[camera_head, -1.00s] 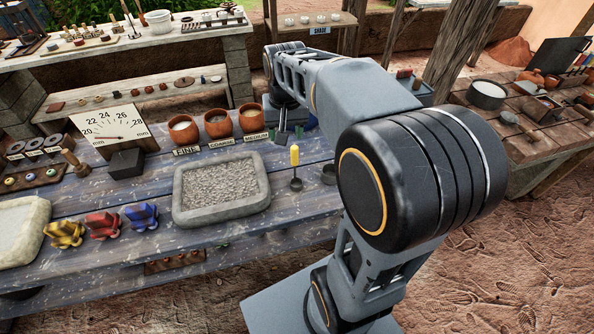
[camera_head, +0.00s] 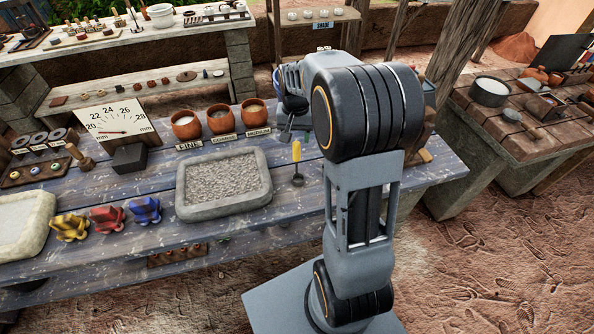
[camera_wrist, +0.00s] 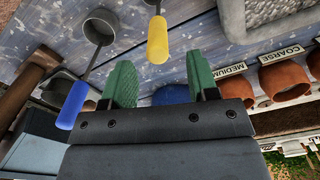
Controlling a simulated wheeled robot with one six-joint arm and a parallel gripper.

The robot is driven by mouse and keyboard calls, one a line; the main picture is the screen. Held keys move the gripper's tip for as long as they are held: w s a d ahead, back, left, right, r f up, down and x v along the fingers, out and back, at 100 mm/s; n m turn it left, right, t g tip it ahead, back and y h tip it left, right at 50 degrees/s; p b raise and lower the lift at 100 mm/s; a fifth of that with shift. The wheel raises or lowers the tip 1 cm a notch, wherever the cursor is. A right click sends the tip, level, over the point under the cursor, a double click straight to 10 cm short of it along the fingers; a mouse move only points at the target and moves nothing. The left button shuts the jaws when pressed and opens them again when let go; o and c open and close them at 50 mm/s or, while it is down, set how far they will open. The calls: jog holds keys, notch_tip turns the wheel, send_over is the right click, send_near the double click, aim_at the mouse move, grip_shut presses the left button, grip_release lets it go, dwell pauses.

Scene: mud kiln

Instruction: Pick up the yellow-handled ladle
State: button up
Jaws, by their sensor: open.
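The yellow-handled ladle (camera_head: 296,152) is on the blue-grey plank table, right of the gravel tray; its small dark bowl points toward the front edge. In the wrist view its yellow handle (camera_wrist: 157,40) shows at the top centre, and its bowl is mostly cut off by the frame edge. My gripper (camera_wrist: 160,82) is open, with green finger pads apart and nothing held between them. The yellow handle's end is ahead of the gap between the fingers, not between them. In the head view my gripper (camera_head: 287,133) is just behind the handle, partly hidden by my arm.
A blue-handled ladle (camera_wrist: 72,104) lies left of the fingers in the wrist view, near a wooden handle (camera_wrist: 30,78). The stone-rimmed gravel tray (camera_head: 182,200) is left of the yellow ladle. Clay pots (camera_head: 220,120) with labels stand behind it. A blue rounded thing (camera_wrist: 172,93) shows beyond the fingers.

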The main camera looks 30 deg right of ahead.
aim_at(297, 142)
jog(key=shift+d+f+p, duration=0.1)
jog(key=shift+f+p, duration=0.2)
jog(key=shift+f, duration=2.2)
grip_shut()
